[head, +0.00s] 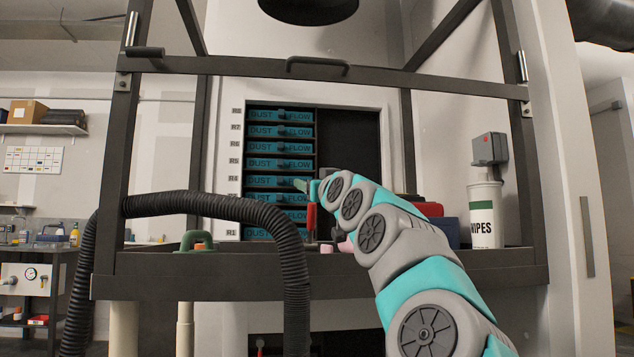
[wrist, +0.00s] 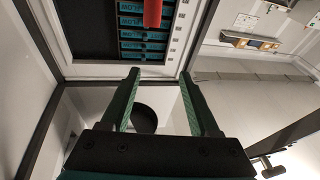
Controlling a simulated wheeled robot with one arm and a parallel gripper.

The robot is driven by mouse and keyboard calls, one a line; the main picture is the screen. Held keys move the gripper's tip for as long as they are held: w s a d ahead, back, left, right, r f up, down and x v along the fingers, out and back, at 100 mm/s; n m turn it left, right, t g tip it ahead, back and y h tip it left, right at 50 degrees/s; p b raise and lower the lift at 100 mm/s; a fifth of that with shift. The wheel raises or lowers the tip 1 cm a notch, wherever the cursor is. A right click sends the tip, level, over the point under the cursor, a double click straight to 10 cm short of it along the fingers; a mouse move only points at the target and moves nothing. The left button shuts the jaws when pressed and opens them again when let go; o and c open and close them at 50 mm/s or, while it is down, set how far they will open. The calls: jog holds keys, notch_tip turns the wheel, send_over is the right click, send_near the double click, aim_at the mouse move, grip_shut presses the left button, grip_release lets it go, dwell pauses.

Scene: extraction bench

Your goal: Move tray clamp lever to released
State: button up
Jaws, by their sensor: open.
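A red upright handle, which looks like the tray clamp lever (head: 311,219), stands in front of the lower trays in the head view. In the wrist view a red rod (wrist: 152,13), likely the same lever, enters from the top edge. Its base is hidden or too small to read. My gripper (head: 305,186) is just above the red handle in the head view, partly hidden by my arm. In the wrist view my gripper (wrist: 160,76) has its two green fingers spread apart, nothing between them. The red rod lies beyond the fingertips, apart from them.
A rack of teal trays (head: 280,148) is behind the lever. A black hose (head: 240,207) crosses the left front. A wipes tub (head: 486,214) and a red box (head: 428,209) stand at right. The dark frame's front bar (head: 230,66) runs overhead.

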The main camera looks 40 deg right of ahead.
jog(key=s+a, duration=0.3)
jog(key=s, duration=0.2)
jog(key=shift+s+a+r, duration=0.2)
jog(key=shift+r, duration=0.05)
jog(key=shift+c, duration=0.2)
